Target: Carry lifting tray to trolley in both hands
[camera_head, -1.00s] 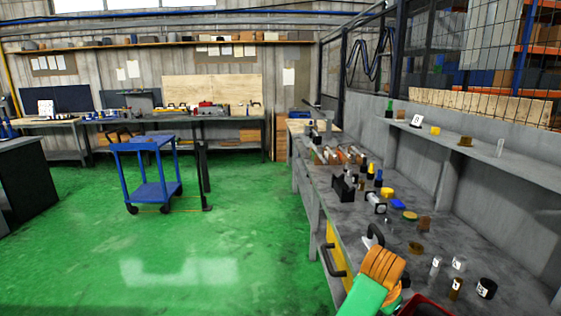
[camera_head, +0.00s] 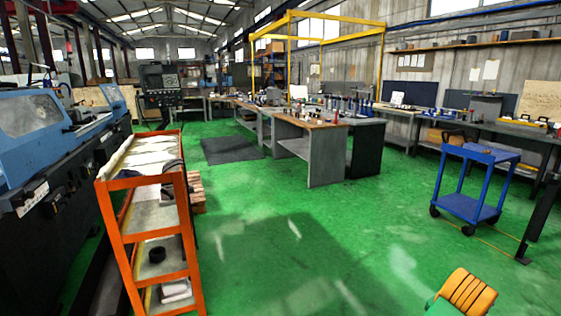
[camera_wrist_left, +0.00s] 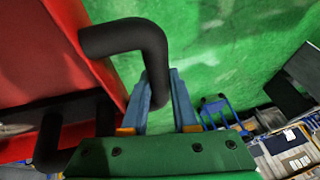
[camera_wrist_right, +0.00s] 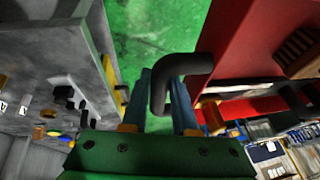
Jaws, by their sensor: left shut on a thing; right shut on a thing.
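The lifting tray is red with black bent handles; part of its red wall shows in the left wrist view (camera_wrist_left: 35,50) and in the right wrist view (camera_wrist_right: 245,45). My left gripper (camera_wrist_left: 161,98) is shut on one black handle (camera_wrist_left: 125,38). My right gripper (camera_wrist_right: 164,105) is shut on another black handle (camera_wrist_right: 188,64). The tray's inside and contents are mostly hidden. The blue trolley (camera_head: 486,153) stands on the floor at the right of the head view, apart from the tray. A green and orange part of one of my arms shows at the lower right there.
An orange shelf cart (camera_head: 185,215) stands close at left, beside a blue machine (camera_head: 35,115). Desks (camera_head: 325,150) stand mid-room. A grey workbench (camera_wrist_right: 50,60) is beside the tray in the right wrist view. Green floor (camera_head: 330,240) lies open in the middle.

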